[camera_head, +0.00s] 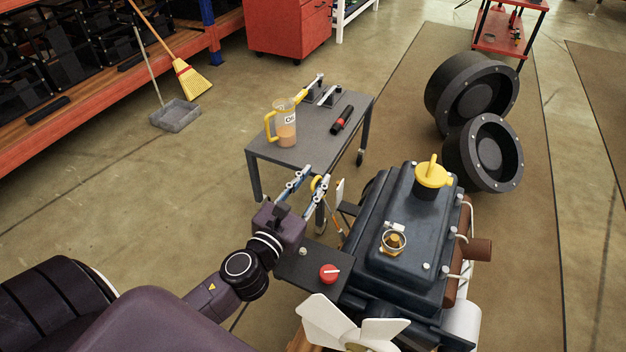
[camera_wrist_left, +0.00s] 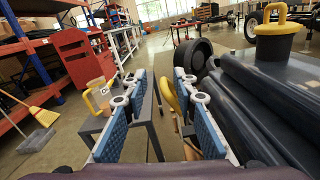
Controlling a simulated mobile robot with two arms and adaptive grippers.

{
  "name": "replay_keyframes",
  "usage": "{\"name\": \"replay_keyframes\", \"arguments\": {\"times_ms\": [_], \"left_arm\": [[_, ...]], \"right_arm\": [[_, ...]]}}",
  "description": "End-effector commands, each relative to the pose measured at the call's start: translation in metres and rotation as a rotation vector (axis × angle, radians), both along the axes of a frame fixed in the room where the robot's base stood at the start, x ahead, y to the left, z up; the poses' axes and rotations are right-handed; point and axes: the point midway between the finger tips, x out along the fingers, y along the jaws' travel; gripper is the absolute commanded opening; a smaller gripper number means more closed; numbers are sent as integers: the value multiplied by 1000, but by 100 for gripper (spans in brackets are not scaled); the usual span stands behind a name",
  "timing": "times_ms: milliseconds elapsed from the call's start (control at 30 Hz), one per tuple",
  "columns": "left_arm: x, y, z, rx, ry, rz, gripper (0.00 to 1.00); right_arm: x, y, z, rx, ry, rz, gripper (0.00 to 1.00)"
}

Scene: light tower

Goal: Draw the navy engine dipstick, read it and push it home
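The navy engine (camera_head: 400,235) stands right of my left gripper, with a yellow filler cap (camera_head: 433,173) on top; the cap also shows in the left wrist view (camera_wrist_left: 277,24). A yellow loop handle (camera_head: 317,182), seemingly the dipstick's, shows by the engine's left side. In the left wrist view the yellow loop (camera_wrist_left: 169,95) appears between the finger pads, nearer the right pad and partly hidden by it. My left gripper (camera_head: 314,176) is open with nothing held; its blue pads (camera_wrist_left: 160,78) are well apart. The dipstick's lower part is mostly hidden. My right gripper is not seen.
A dark cart (camera_head: 258,147) behind the gripper holds an oil jug (camera_head: 284,125), a red-and-black tool (camera_head: 342,119) and brackets. A dark panel with a red knob (camera_head: 329,272) sits beside the engine. Black wheels (camera_head: 484,153) lie beyond.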

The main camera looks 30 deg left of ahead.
Motion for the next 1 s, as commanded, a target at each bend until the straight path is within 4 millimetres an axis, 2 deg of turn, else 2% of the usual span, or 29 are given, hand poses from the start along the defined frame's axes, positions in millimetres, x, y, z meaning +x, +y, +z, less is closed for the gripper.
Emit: {"name": "replay_keyframes", "arguments": {"times_ms": [367, 800, 1000], "left_arm": [[-5, -1, 1, -4, -1, -1, 25], [-63, -2, -1, -5, 1, 3, 25], [-75, -2, 0, -2, 0, 1, 25]], "right_arm": [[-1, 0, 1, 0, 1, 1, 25], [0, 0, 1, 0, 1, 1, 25], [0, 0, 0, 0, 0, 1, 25]]}}
